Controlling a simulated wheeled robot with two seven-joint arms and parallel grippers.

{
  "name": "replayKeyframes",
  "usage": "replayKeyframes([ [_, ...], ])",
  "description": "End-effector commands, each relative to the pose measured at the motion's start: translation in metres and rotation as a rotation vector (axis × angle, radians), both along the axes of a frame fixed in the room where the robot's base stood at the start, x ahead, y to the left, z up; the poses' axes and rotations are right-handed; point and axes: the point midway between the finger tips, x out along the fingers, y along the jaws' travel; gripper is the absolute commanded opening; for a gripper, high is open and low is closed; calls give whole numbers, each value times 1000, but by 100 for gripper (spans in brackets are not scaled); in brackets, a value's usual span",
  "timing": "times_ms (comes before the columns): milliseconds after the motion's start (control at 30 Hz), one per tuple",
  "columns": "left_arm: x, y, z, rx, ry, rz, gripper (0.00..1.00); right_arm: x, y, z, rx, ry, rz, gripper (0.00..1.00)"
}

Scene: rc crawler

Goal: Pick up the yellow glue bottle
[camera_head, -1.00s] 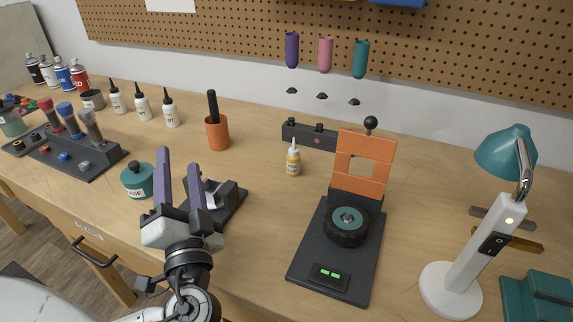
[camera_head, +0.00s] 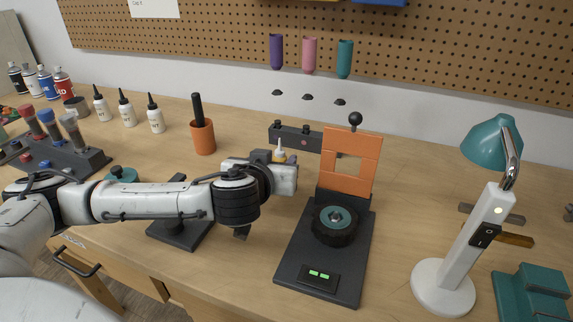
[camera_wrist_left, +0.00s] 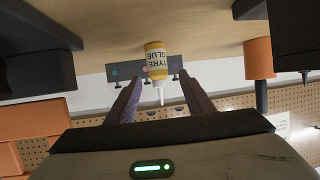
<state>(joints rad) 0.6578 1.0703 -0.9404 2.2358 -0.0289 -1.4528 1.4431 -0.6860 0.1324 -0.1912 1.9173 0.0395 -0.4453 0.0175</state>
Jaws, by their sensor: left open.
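The yellow glue bottle (camera_wrist_left: 155,60) has a white nozzle and a "TYRE GLUE" label. It shows upside down in the left wrist view, between and just beyond the two purple-grey fingers of my left gripper (camera_wrist_left: 159,80). The fingers are open, one on each side, with a gap to the bottle. In the head view my left gripper (camera_head: 283,172) hides most of the bottle, and only its top and nozzle (camera_head: 280,153) show above it. My right gripper is not in view.
A dark stand with a wheel and orange panel (camera_head: 348,163) is right of the gripper. A dark block with knobs (camera_head: 296,137) stands behind the bottle. An orange cup (camera_head: 202,138) and white bottles (camera_head: 155,118) are to the left. A lamp (camera_head: 455,265) stands at the right.

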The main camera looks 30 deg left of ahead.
Motion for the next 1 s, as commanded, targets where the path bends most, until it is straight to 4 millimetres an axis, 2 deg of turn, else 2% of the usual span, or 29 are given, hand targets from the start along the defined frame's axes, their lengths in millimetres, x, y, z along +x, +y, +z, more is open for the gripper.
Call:
replayKeyframes([
  [133,20,6,-8,0,-1,-1,48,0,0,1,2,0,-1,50],
  [367,34,12,-18,1,-1,-3,48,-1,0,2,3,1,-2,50],
  [633,64,23,-39,3,-2,-3,48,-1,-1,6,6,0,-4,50],
  [967,69,25,-43,2,0,-5,48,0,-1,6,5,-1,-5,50],
  [1000,69,25,-43,2,0,-5,41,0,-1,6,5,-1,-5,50],
])
